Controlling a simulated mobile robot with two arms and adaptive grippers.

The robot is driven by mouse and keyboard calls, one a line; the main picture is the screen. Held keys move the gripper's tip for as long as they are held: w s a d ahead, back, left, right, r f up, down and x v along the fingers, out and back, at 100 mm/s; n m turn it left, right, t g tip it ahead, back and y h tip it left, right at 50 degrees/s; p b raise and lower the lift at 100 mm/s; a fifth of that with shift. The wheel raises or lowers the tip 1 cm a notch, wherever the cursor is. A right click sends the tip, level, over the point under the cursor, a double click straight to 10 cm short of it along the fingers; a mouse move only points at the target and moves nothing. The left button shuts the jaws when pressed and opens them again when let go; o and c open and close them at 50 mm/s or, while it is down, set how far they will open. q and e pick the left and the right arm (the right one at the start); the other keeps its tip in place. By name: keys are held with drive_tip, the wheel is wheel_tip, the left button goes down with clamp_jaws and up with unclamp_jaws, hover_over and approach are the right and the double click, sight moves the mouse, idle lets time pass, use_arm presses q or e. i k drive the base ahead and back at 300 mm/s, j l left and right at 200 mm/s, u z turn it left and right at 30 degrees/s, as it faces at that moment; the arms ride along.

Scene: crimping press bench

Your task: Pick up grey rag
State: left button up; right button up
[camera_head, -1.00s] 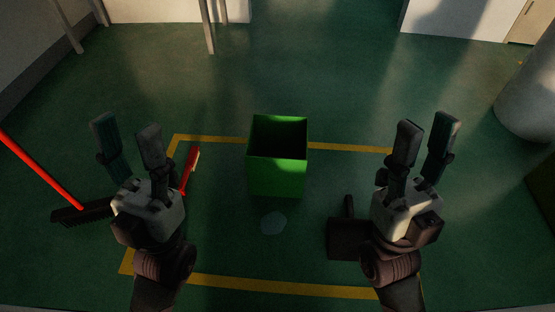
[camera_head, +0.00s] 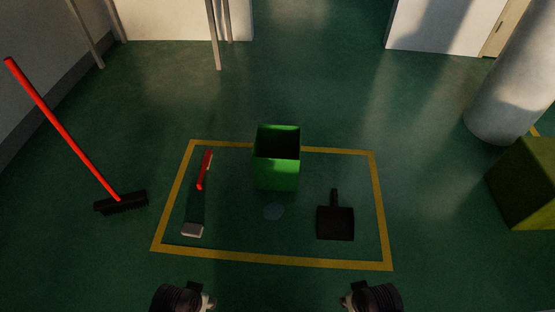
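A small pale grey block-like thing (camera_head: 192,230), which may be the folded grey rag, lies on the green floor inside the front left corner of the yellow outline. My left gripper (camera_head: 208,302) is at the bottom edge, in front of this thing and apart from it. My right gripper (camera_head: 347,302) is at the bottom edge, right of centre. Only the wrists and small pale parts of both show; their fingers cannot be made out. Neither touches anything that I can see.
Inside the yellow outline (camera_head: 280,259) are a green open bin (camera_head: 277,174), a red-handled brush (camera_head: 204,170), a dark dustpan (camera_head: 335,223) and a faint puddle-like patch (camera_head: 273,211). A red-handled broom (camera_head: 120,203) stands left. A column (camera_head: 510,95) and green box (camera_head: 526,183) are right.

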sight(189, 229)
drive_tip(key=u, duration=1.05)
drive_tip(key=i+j+z, duration=0.2)
drive_tip(key=i+j, duration=0.15)
drive_tip(key=j, duration=0.1)
